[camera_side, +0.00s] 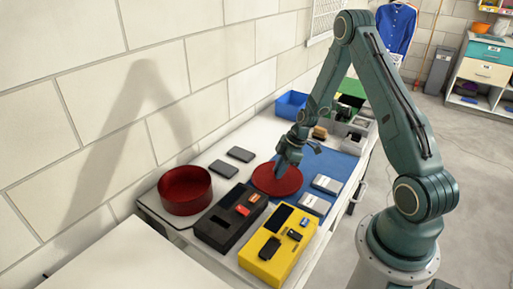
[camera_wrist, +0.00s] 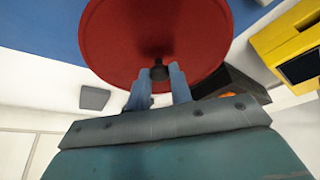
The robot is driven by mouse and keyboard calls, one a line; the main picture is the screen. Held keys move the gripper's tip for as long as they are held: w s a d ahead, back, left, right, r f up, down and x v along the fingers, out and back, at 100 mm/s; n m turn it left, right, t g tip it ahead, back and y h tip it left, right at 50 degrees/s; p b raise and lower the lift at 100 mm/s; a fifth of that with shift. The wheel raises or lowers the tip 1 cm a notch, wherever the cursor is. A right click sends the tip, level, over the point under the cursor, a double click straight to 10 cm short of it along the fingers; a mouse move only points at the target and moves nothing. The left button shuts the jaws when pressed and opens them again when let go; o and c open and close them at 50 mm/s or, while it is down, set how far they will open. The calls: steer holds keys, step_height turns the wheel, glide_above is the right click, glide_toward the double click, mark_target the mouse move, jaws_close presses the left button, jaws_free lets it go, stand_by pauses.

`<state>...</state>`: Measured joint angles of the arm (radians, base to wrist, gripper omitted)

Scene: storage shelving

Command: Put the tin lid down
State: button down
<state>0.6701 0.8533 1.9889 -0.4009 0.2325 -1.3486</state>
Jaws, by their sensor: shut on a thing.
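The tin lid (camera_side: 284,183) is a round red disc with a dark knob at its middle. In the wrist view the lid (camera_wrist: 160,28) fills the top centre, and my gripper (camera_wrist: 160,74) is shut on its dark knob. In the side view my gripper (camera_side: 283,166) points down onto the middle of the lid. The lid is over or on the bench by the blue mat's left edge; I cannot tell whether it touches. The open dark red round tin (camera_side: 184,200) stands on the bench to the left, near the wall.
A black case (camera_side: 228,222) and a yellow case (camera_side: 287,257) lie in front of the lid. Light grey boxes (camera_side: 326,184) are on the blue mat (camera_side: 341,170) to the right. Two dark flat pieces (camera_side: 240,154) lie behind. A blue bin (camera_side: 291,104) stands farther back.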

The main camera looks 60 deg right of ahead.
steer(key=shift+f, duration=0.85)
steer(key=shift+f, duration=0.1)
steer(key=c, duration=1.3)
jaws_free()
steer(key=shift+o, duration=0.2)
steer(key=v, duration=1.2)
